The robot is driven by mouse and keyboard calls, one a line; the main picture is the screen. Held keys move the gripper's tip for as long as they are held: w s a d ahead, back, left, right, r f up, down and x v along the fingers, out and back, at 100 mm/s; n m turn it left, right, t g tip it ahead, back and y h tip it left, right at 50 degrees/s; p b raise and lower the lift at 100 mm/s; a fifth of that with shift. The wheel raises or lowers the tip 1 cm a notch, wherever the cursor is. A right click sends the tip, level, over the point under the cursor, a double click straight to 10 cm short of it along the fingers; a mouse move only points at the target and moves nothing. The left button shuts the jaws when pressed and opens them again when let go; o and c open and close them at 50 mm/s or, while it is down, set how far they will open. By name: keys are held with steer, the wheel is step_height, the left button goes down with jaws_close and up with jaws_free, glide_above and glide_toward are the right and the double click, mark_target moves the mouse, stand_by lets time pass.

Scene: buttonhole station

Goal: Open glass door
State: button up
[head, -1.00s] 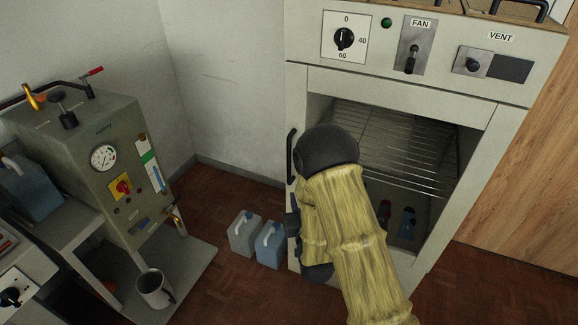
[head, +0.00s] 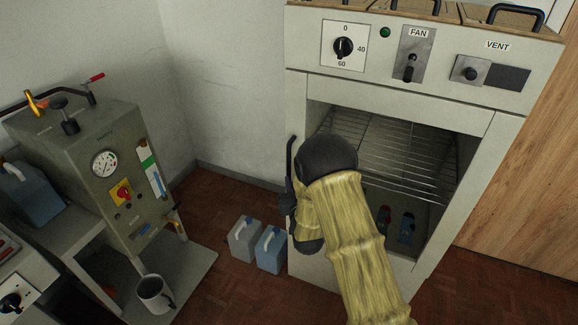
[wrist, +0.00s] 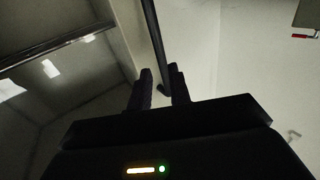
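The glass door (head: 455,128) forms the front of the grey cabinet, and wire racks show through its window. It looks closed. Its black upright bar handle (head: 290,158) is at the door's left edge; it also shows in the wrist view (wrist: 153,35). My gripper (head: 290,195) is at the lower part of the handle, partly hidden by my arm. In the wrist view my gripper (wrist: 161,80) is open, with one finger on each side of the handle's lower end. Narrow gaps seem to remain beside the bar.
Two jerrycans, one grey (head: 244,238) and one blue (head: 270,249), stand on the floor left of the cabinet. A grey machine with a gauge (head: 104,163) and a metal mug (head: 153,292) are further left. A knob panel (head: 344,47) is above the door.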

mark_target(289, 168)
steer(key=x, duration=0.8)
steer(key=shift+w, duration=0.1)
jaws_close()
